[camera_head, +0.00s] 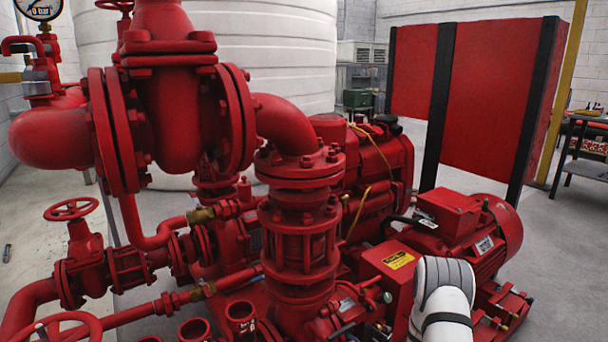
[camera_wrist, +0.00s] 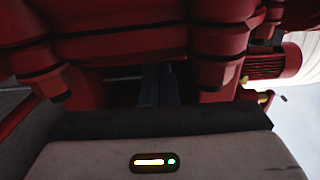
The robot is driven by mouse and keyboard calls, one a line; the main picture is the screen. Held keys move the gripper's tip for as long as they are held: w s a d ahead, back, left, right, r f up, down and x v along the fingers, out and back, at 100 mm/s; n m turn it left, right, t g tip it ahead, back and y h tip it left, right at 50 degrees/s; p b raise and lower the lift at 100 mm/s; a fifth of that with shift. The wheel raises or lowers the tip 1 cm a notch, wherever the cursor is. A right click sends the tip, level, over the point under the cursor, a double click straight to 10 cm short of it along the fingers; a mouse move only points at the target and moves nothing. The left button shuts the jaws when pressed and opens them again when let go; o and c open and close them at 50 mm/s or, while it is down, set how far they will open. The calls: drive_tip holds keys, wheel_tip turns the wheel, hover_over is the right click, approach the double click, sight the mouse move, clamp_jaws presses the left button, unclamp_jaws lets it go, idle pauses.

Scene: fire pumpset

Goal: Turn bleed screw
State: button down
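I cannot make out the bleed screw for certain in either view. The red pump set (camera_head: 300,240) fills much of the head view, with small fittings and a pale green knob (camera_head: 386,297) low at the centre right. My gripper (camera_wrist: 160,72) shows in the wrist view as dark, narrow fingers in shadow between red castings (camera_wrist: 222,60). The fingers look close together, but shadow hides their tips and anything between them. In the head view my white arm rises at the lower right, in front of the pump set, and my gripper is not visible.
Large flanged pipes (camera_head: 170,100) and a handwheel (camera_head: 71,209) crowd the left. Bare floor (camera_head: 565,260) lies at the right.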

drive_tip(key=v, duration=0.6)
drive_tip(key=shift+s+a, duration=0.2)
drive_tip(key=shift+a, duration=0.05)
idle(0.4)
drive_tip(key=shift+f, duration=0.1)
